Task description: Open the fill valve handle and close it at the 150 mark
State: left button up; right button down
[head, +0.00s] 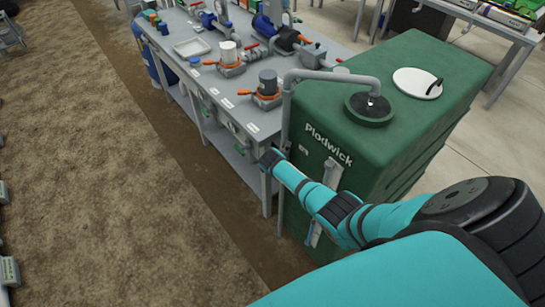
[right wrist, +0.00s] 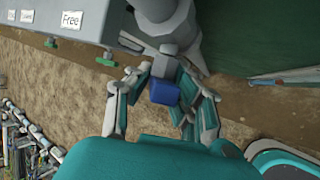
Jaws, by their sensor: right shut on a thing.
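The blue valve handle (right wrist: 165,92) shows in the right wrist view, on a grey fitting (right wrist: 166,64) beside the bench edge. My right gripper (right wrist: 161,84) is shut on this handle, with its fingers on both sides of it. In the head view my right gripper (head: 271,158) is small, at the bench's near corner left of the green tank (head: 410,130); the handle is hidden there. A pale upright gauge strip (head: 332,173) is on the tank's front, partly covered by my arm. I cannot read its marks. My left gripper is not in view.
A grey bench (head: 228,92) carries pumps and orange-handled fittings left of the tank. A grey pipe (head: 330,76) arches over to the tank's top opening (head: 370,108). A label reading "Free" (right wrist: 72,19) is on the bench edge. Open ground (head: 110,190) lies to the left.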

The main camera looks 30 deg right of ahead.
dwell(0.5)
jog(key=c, duration=1.2)
grip_release()
jog(key=shift+c, duration=0.2)
jog(key=v, duration=1.2)
jog(key=shift+w+d, duration=0.1)
